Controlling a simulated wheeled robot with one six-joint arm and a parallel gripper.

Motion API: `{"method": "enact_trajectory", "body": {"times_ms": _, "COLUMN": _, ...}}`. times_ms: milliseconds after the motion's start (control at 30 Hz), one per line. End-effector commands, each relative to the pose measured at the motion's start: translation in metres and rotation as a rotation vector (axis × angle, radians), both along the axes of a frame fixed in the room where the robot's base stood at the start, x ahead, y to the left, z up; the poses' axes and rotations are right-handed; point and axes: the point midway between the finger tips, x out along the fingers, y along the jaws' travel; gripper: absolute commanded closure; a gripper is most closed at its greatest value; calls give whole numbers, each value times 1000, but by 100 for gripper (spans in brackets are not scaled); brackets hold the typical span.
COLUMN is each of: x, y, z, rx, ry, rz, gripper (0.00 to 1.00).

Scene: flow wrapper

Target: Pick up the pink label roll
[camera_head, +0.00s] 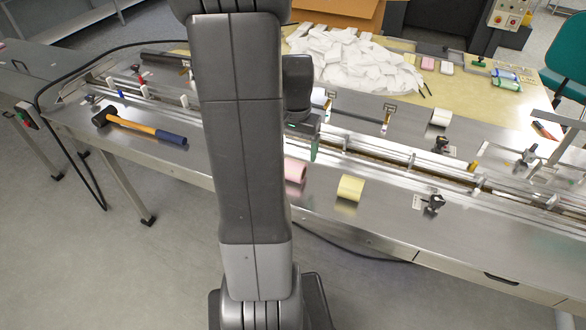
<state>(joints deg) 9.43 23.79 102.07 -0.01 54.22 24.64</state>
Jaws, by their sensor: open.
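The pink label roll (295,171) lies on the metal machine bed, just right of my arm. My arm hides its left part. My gripper (309,140) shows in part beyond and a little above the pink roll, with a dark and greenish finger visible. It looks apart from the roll, with nothing seen held in it, and its other finger is hidden. A yellow label roll (350,188) lies to the right of the pink one.
A hammer (145,129) with a yellow and blue handle lies at left. Rails (390,165) run along the machine behind the rolls. A white roll (441,117) stands farther right. A pile of white packets (350,60) lies at the back.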

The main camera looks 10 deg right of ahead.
Motion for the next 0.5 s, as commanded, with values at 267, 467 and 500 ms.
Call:
{"method": "enact_trajectory", "body": {"times_ms": 267, "x": -1, "y": 1, "z": -23, "rx": 1, "ry": 1, "rz": 1, "gripper": 22}}
{"method": "enact_trajectory", "body": {"times_ms": 467, "x": -7, "y": 6, "z": -51, "rx": 1, "ry": 3, "rz": 1, "gripper": 22}}
{"method": "enact_trajectory", "body": {"times_ms": 500, "x": -6, "y": 6, "z": -56, "rx": 0, "ry": 2, "rz": 0, "gripper": 22}}
